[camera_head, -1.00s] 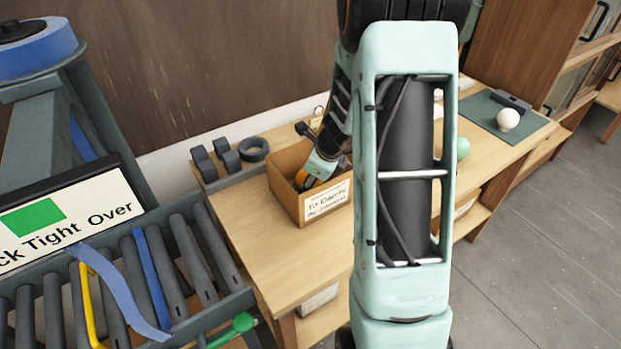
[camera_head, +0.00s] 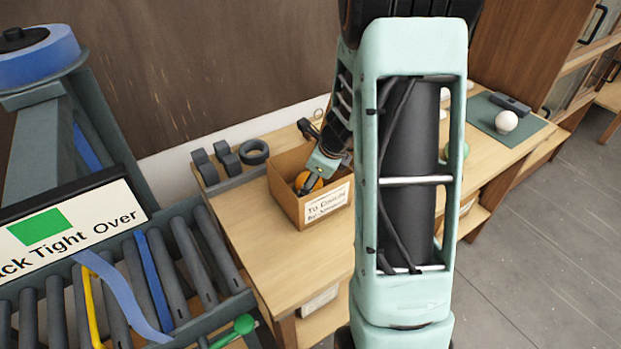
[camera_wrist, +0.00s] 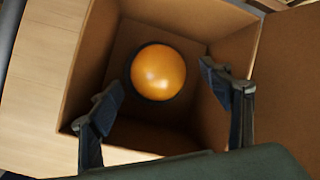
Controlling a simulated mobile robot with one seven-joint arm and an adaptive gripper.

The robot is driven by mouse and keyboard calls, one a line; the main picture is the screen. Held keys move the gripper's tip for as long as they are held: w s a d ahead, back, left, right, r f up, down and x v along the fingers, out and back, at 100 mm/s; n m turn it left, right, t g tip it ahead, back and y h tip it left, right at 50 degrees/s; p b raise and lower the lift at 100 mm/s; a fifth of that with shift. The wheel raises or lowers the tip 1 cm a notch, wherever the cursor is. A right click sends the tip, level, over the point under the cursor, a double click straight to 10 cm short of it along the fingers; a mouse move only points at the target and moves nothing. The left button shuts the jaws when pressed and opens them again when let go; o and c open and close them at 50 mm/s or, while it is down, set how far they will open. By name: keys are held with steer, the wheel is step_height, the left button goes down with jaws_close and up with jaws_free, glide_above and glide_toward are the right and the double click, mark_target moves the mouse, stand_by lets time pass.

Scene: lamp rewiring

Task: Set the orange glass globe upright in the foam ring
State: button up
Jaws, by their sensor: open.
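The orange glass globe (camera_head: 308,181) lies inside an open cardboard box (camera_head: 325,206) on the bench. In the wrist view the globe (camera_wrist: 159,72) shows a smooth round face with a dark edge around it, which may be a collar, a ring or shadow. My gripper (camera_wrist: 152,105) is open above the box, its two fingers spread below and to either side of the globe in the picture, apart from it. A dark grey ring (camera_head: 254,144), perhaps the foam ring, lies at the back of the bench, left of the box; it looks empty.
Dark grey blocks (camera_head: 227,158) stand left of the ring. Bare bench top (camera_head: 275,245) lies in front of the box. A roller conveyor (camera_head: 130,275) is at left. A white ball (camera_head: 506,121) sits on a green mat (camera_head: 535,133) at right.

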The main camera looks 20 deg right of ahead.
steer(key=p+v, duration=0.2)
steer(key=v, duration=0.7)
steer(key=shift+s+r, duration=0.25)
